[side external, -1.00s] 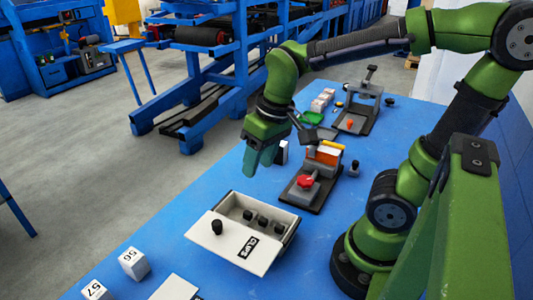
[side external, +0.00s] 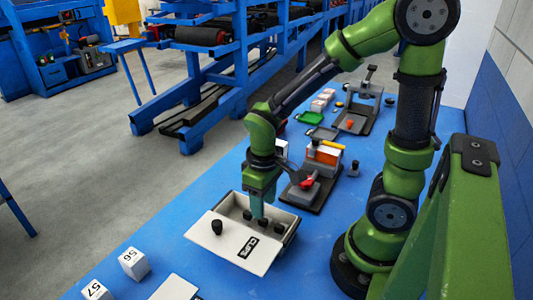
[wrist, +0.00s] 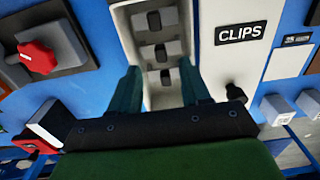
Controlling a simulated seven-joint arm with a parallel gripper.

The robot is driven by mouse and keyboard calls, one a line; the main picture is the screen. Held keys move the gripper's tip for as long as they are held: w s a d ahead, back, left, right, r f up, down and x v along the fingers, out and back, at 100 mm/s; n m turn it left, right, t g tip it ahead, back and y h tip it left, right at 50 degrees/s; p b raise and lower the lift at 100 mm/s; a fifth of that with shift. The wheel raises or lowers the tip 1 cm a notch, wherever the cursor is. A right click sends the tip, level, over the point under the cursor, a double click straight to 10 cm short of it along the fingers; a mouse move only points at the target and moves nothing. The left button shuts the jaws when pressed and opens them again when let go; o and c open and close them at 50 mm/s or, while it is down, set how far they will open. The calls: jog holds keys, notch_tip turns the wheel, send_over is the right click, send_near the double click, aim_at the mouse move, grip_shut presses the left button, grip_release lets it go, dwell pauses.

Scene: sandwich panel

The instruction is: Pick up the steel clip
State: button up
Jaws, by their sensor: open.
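A white box (side external: 291,238) labelled CLIPS stands open on the blue table, its lid (side external: 228,242) with a black knob drawn to the front left. In the wrist view, three grey clips with dark centres lie in a row in its tray: a far clip (wrist: 154,20), a middle clip (wrist: 161,51) and a near clip (wrist: 166,76). Which one is meant I cannot tell. My gripper (side external: 258,213) points down at the open tray. In the wrist view its fingers (wrist: 159,68) are apart on either side of the near clip, with nothing held.
A fixture with a red knob (side external: 305,182) stands behind the box; the knob also shows in the wrist view (wrist: 37,57). Numbered white cubes (side external: 134,263) and a white card (side external: 176,288) lie toward the front.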

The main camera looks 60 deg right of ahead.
aim_at(263, 226)
notch_tip(263, 226, down, 5)
jog(key=shift+f, duration=0.1)
dwell(0.3)
grip_shut()
